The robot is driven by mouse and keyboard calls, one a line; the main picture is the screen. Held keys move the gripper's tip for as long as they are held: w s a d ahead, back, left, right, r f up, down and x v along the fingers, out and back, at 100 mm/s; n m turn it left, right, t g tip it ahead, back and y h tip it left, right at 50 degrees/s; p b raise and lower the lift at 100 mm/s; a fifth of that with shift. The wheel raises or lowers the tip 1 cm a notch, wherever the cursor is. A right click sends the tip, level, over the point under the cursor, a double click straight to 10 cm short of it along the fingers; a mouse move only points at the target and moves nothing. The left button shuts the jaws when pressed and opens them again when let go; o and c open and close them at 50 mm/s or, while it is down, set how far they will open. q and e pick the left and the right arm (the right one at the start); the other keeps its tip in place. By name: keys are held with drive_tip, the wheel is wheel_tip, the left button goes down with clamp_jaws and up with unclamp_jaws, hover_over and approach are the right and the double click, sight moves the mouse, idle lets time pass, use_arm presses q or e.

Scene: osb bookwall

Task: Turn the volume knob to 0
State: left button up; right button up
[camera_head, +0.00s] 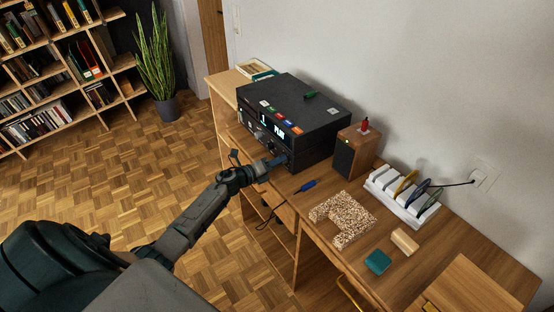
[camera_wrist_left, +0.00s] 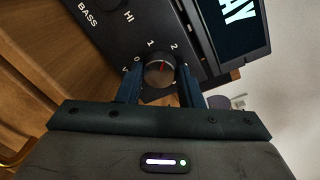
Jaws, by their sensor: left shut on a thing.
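The black audio unit (camera_head: 290,103) stands on the wooden desk with a lit display on its front. The volume knob (camera_wrist_left: 159,72) shows in the left wrist view, a round dark knob with a red mark on its face. The red mark points up, roughly between the printed 1 and 2. A 0 is printed at the upper left of the knob. My left gripper (camera_wrist_left: 160,88) has one blue finger on each side of the knob and is shut on it. In the head view my left gripper (camera_head: 277,161) is at the unit's front, and the knob is hidden there.
A wooden speaker (camera_head: 347,157) stands right of the unit. A blue screwdriver (camera_head: 307,186), a speckled board piece (camera_head: 343,219), a teal block (camera_head: 377,262), a pale block (camera_head: 405,241) and a white power strip (camera_head: 402,200) lie on the desk (camera_head: 445,262).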

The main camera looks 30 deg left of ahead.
use_arm(q)
drive_tip(key=n+p, duration=0.2)
drive_tip(key=n, duration=0.2)
drive_tip(key=shift+r+h, duration=0.1)
drive_tip(key=shift+h, duration=0.2)
drive_tip(key=n+p, duration=0.1)
drive_tip(key=n, duration=0.3)
drive_tip(key=shift+a+n, duration=0.1)
drive_tip(key=shift+n, duration=0.2)
drive_tip(key=n+p, duration=0.1)
drive_tip(key=n, duration=0.3)
drive_tip(key=shift+h+p, duration=0.3)
drive_tip(key=shift+p, duration=0.05)
drive_tip(key=shift+f+n+p, duration=0.2)
drive_tip(key=shift+n+p, duration=0.2)
drive_tip(key=shift+n, duration=1.9)
drive_tip(key=o, duration=1)
drive_tip(key=shift+a, duration=0.1)
